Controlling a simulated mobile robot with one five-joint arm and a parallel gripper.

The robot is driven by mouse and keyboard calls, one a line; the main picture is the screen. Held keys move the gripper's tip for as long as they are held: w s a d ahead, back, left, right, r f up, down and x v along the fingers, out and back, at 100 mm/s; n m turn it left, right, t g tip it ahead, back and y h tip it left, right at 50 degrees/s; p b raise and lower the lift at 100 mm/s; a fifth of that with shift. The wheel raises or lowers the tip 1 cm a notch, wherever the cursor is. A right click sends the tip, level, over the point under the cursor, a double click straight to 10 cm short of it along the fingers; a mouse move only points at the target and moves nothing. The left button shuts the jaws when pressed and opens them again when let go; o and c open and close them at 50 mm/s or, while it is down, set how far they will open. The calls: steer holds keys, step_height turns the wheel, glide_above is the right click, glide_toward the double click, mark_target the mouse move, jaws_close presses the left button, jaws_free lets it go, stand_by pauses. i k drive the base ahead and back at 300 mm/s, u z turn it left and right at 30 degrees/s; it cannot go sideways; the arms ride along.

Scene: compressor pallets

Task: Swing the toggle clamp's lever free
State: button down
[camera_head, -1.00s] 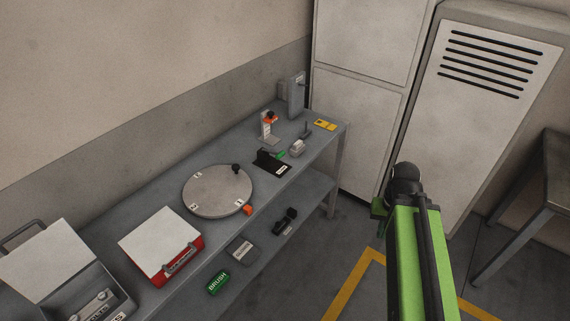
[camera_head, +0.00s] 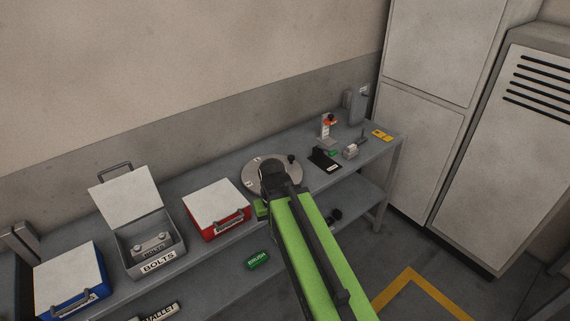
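A small upright grey fixture with an orange-red top (camera_head: 327,128) stands toward the far right of the workbench. It looks like the toggle clamp, but it is too small to make out its lever's position. My green arm reaches up from the lower right, and its black joint covers part of the round grey turntable (camera_head: 291,178).
On the bench (camera_head: 207,258) are a red case (camera_head: 217,205), an open grey BOLTS box (camera_head: 137,198), a blue case (camera_head: 70,278), a black plate (camera_head: 322,162) and a yellow card (camera_head: 382,135). A green BRUSH box (camera_head: 257,259) is on the lower shelf. Cabinets (camera_head: 422,145) stand right.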

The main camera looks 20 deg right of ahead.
mark_target(330, 154)
steer(key=u, duration=0.1)
steer(key=i, duration=1)
steer(key=u, duration=0.05)
